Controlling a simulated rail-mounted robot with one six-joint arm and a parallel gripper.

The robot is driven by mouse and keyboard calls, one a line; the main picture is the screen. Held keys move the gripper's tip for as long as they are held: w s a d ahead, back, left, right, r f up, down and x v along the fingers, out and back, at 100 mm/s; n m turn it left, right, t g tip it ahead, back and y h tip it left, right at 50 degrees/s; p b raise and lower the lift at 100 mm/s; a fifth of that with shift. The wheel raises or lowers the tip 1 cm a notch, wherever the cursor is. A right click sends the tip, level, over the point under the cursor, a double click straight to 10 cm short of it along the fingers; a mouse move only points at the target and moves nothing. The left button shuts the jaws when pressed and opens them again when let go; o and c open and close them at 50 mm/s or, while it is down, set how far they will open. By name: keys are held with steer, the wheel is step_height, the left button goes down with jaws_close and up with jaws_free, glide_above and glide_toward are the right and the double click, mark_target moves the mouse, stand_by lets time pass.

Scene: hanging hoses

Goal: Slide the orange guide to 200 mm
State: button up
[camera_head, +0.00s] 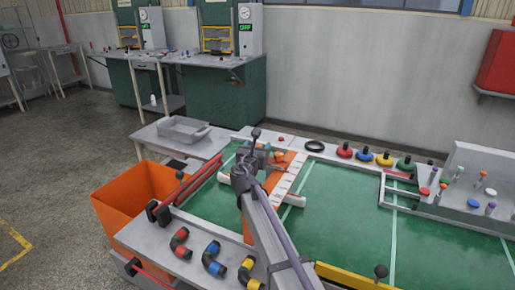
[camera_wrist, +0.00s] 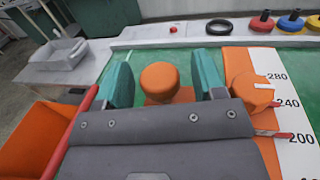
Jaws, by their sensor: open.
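The orange guide shows in the wrist view as a round knob (camera_wrist: 160,78) on an orange base, with an orange block (camera_wrist: 248,88) to its right beside the scale. A small pointer at the block sits near the 240 mark. The white scale (camera_wrist: 298,120) reads 280, 240 and 200 toward the camera; a red mark (camera_wrist: 284,135) lies at 200. My gripper (camera_wrist: 163,82) is open, its teal fingers on either side of the knob with gaps visible. In the head view, my gripper (camera_head: 262,155) hides much of the guide; the scale (camera_head: 291,178) shows to its right.
An orange bin (camera_head: 135,200) stands left of the table, and a grey tray (camera_head: 183,130) lies behind it. Red rails (camera_head: 200,182) run along the table's left side. Coloured discs (camera_head: 364,156) line the back edge. The green surface (camera_head: 340,210) right of the scale is largely clear.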

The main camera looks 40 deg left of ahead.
steer(key=v, duration=1)
steer(key=shift+s+d, duration=0.15)
steer(key=shift+s, duration=0.25)
